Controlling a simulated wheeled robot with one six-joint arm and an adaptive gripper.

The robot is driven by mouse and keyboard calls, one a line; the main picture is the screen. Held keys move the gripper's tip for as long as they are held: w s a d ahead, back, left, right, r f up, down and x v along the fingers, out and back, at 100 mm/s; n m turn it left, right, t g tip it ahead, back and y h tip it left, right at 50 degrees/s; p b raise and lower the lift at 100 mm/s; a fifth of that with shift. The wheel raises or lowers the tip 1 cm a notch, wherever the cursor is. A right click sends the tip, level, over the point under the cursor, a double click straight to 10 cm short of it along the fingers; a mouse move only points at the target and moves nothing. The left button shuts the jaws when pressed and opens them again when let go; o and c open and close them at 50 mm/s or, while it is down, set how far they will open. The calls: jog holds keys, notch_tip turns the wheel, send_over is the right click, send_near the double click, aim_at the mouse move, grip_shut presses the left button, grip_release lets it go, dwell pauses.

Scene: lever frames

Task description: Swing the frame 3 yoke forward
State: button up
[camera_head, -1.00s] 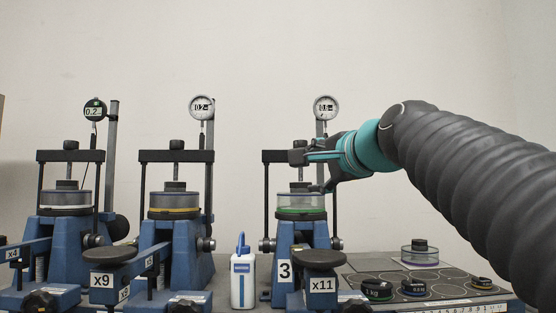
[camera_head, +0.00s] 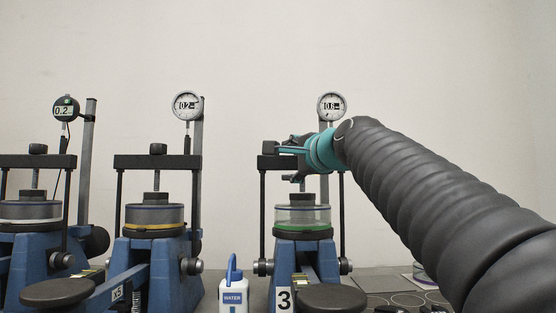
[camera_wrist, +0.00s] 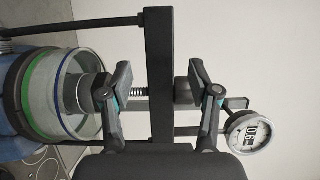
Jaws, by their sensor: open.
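Frame 3 is a blue lever frame with a white "3" plate (camera_head: 284,299). Its dark yoke stands upright, with a crossbar (camera_head: 262,162) on two rods around a clear green-banded cell (camera_head: 302,216). My gripper (camera_head: 288,162) is at the crossbar, its fingers apart above and below it. In the wrist view, turned on its side, the crossbar (camera_wrist: 159,40) runs between the two open fingers of my gripper (camera_wrist: 160,82). I see gaps beside the bar and cannot tell any contact. My arm hides the crossbar's right part in the head view.
Frame 3's dial gauge (camera_head: 331,106) stands just behind the crossbar, also in the wrist view (camera_wrist: 251,135). A water bottle (camera_head: 233,293) is between frames. A round black weight pan (camera_head: 330,298) stands before frame 3.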

aim_at(281, 162)
jog(key=shift+p+x, duration=0.5)
jog(key=shift+x, duration=2.3)
grip_shut()
